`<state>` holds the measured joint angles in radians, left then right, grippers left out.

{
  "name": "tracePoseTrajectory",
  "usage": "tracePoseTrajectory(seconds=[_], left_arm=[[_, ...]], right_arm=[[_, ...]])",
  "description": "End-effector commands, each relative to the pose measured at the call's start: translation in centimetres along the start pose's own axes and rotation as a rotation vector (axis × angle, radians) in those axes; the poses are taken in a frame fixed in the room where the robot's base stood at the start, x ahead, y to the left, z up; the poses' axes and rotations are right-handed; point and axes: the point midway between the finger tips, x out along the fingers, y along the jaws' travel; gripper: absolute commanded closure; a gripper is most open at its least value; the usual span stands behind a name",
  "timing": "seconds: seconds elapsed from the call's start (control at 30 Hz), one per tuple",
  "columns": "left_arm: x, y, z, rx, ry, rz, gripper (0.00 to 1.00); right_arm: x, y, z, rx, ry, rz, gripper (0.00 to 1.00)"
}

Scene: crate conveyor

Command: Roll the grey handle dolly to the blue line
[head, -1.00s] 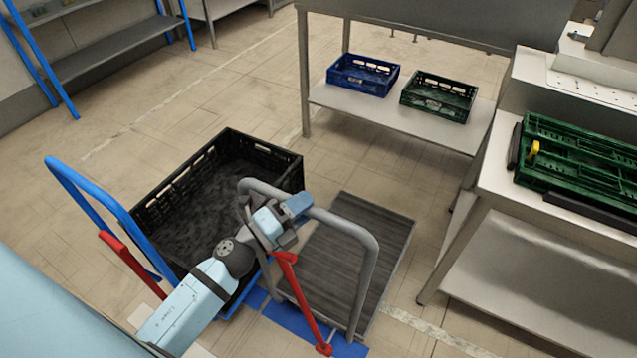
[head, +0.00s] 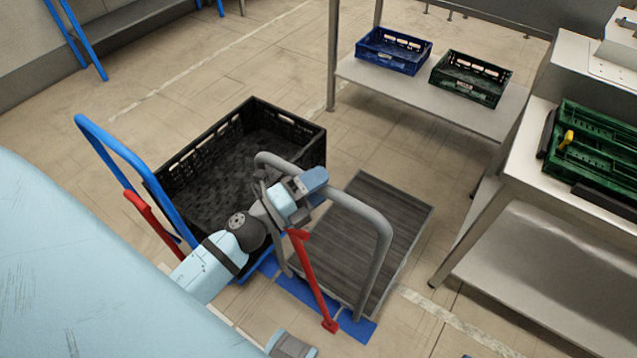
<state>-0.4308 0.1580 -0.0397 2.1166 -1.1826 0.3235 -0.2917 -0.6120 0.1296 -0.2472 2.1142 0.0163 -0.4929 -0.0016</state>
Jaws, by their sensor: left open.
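The grey handle dolly (head: 398,225) has a dark ribbed platform and an upright, bent grey tube handle (head: 383,240) at its near end. A red lever (head: 315,285) stands at that end. The blue line (head: 357,328) is a flat strip on the floor, showing beneath and beside the dolly's handle end. My left gripper (head: 312,186) is open, at the top bar of the grey handle. The arm hides part of the bar, and I cannot tell whether the fingers surround it.
A blue-handled dolly (head: 140,165) carrying a black crate (head: 170,175) stands close on the left. A steel table (head: 520,165) with green crates (head: 595,150) is at right. Blue (head: 393,58) and dark green (head: 470,85) crates sit on a low shelf. Floor beyond the platform is open.

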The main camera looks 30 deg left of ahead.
Motion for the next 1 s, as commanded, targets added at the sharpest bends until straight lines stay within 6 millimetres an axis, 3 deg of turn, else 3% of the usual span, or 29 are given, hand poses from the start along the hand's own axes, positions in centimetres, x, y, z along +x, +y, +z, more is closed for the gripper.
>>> tracePoseTrajectory(seconds=[0.17,0.5,0.7,1.0], left_arm=[[-1.3,0.2,0.0,-0.003,-0.001,0.002,0.48],[-8.8,0.3,0.0,-0.002,-0.003,0.005,0.48],[-12.2,0.1,0.0,-0.001,-0.001,0.003,0.48],[-13.9,0.0,0.0,0.0,-0.001,0.0,0.48]], right_arm=[[0.2,0.0,0.3,-0.001,0.0,0.0,0.48],[0.5,0.0,0.2,-0.012,0.02,0.001,0.48],[0.5,0.0,0.4,-0.015,0.02,0.0,0.48],[0.4,-0.1,0.2,-0.012,0.024,-0.002,0.48]])
